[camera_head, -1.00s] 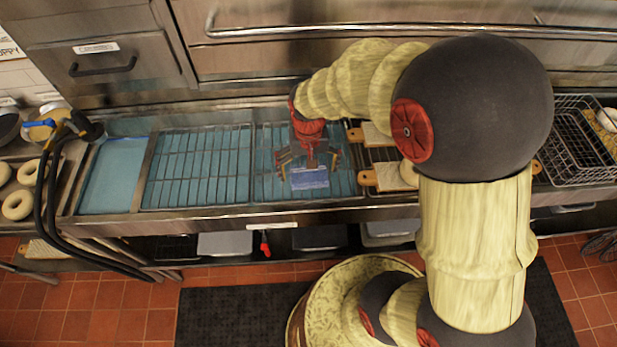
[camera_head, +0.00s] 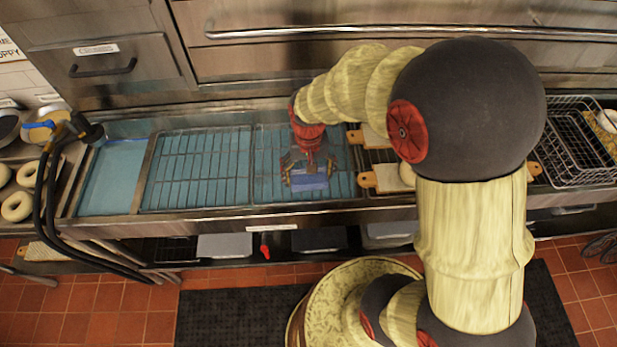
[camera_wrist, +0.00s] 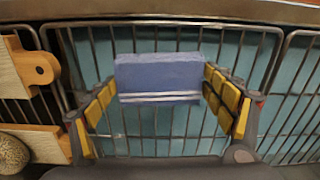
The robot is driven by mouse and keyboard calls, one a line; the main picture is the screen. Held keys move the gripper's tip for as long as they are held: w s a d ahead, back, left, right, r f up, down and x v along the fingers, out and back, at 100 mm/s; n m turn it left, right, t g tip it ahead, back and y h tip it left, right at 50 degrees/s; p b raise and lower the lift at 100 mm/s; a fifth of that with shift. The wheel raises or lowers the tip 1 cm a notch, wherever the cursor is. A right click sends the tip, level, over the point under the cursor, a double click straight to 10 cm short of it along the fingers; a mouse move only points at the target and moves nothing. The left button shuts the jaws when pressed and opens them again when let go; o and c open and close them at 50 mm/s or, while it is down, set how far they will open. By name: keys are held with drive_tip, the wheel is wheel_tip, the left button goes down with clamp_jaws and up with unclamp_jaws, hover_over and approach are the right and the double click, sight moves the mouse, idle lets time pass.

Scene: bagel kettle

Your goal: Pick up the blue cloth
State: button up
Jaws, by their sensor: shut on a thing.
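The blue cloth (camera_head: 309,180) is a small folded block with white stripes along one side. It is over the wire rack of the sink counter in the head view. In the wrist view the blue cloth (camera_wrist: 158,78) sits between the two yellow-padded fingers. My gripper (camera_head: 306,178) points down at the rack and is shut on the cloth, with a finger at each side of it. The fingers also show in the wrist view (camera_wrist: 160,98). I cannot tell whether the cloth still touches the rack.
The wire rack (camera_head: 200,168) covers blue water in the steel basin. Wooden boards (camera_head: 382,179) lie close to the right of my gripper. A wire basket (camera_head: 570,150) stands at far right. Black hoses (camera_head: 45,200) and bagels (camera_head: 17,206) are at the left.

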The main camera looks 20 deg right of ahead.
sight(309, 176)
drive_tip(key=shift+r, duration=0.1)
drive_tip(key=shift+c, duration=0.2)
drive_tip(key=shift+r, duration=0.2)
wheel_tip(309, 176, up, 3)
drive_tip(key=shift+s+r+p, duration=0.15)
drive_tip(key=shift+p, duration=0.4)
drive_tip(key=s+d+r+p, duration=0.3)
drive_tip(key=s+r, duration=0.6)
drive_tip(key=s, duration=0.4)
drive_tip(key=shift+s, duration=0.2)
drive_tip(key=o, duration=0.5)
drive_tip(key=c, duration=0.4)
